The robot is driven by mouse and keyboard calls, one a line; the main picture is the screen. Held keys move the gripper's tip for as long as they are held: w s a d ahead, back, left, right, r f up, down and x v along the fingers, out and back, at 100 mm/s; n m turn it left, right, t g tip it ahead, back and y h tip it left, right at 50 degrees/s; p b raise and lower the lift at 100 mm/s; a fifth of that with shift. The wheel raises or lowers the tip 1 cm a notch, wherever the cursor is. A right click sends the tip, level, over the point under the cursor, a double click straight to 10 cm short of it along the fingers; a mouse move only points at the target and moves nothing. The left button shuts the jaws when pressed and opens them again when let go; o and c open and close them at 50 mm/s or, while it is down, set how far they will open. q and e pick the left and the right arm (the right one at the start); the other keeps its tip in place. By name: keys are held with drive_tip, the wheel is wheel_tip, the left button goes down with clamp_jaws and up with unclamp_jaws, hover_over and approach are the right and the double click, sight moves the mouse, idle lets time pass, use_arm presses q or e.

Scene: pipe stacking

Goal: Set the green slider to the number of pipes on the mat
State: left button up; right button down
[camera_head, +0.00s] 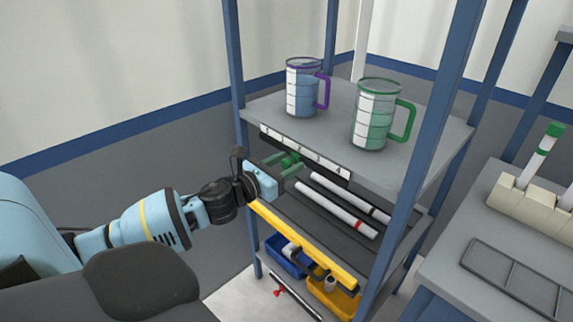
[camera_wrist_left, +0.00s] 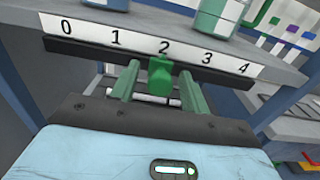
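The green slider (camera_wrist_left: 160,76) sits on a dark rail under a white number strip (camera_wrist_left: 115,38) marked 0 to 4, at the 2. In the head view the slider (camera_head: 289,160) is at the shelf's front edge. My left gripper (camera_wrist_left: 158,80) has its green fingers open on either side of the slider, with visible gaps; it also shows in the head view (camera_head: 288,167). Two white pipes lie on the dark mat (camera_head: 292,212) on the shelf below: one with a dark band (camera_head: 345,195), one with a red band (camera_head: 335,210). My right gripper is out of view.
A purple-handled mug (camera_head: 301,90) and a green-handled mug (camera_head: 372,118) stand on the shelf above. Blue posts frame the rack. A yellow bar (camera_head: 300,243) runs along the lower shelf's front. Blue and yellow bins sit below. A table (camera_head: 455,225) stands at right.

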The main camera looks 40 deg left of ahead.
sight(284, 166)
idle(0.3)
use_arm(q)
drive_tip(key=shift+s+f, duration=0.15)
drive_tip(key=shift+s, duration=0.5)
drive_tip(key=s, duration=0.3)
drive_tip(key=shift+s+a, duration=0.2)
drive_tip(key=shift+s, duration=0.2)
drive_tip(key=shift+s+a, duration=0.1)
drive_tip(key=shift+s, duration=1.25)
